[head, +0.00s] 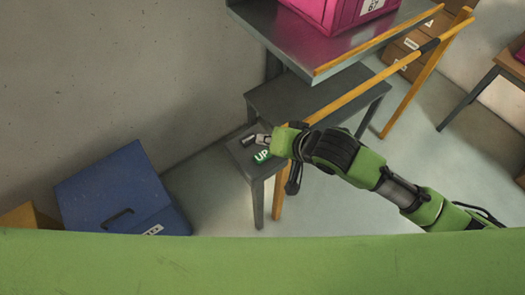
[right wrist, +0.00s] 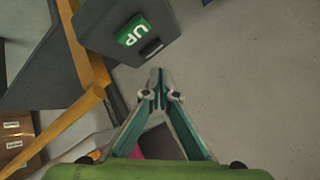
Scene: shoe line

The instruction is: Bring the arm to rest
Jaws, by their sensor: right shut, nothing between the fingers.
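My right arm (head: 375,168) reaches in from the right in the head view. Its gripper (head: 259,139) is over the end of a small grey stand, close to a green button marked UP (head: 262,156). In the right wrist view the fingers (right wrist: 158,76) are shut and empty, their tips together. The green UP button (right wrist: 134,31) shows beyond the tips, with a small dark block (right wrist: 151,48) beside it on the grey stand (right wrist: 108,42). The tips look apart from the button. My left gripper is not in view.
A grey platform (head: 290,50) with orange rails (head: 375,85) carries a pink crate (head: 335,12). A blue box (head: 115,185) stands at the left. Cardboard boxes (head: 405,55) sit behind the rails, and a table (head: 509,65) is at far right. Floor around my right arm is clear.

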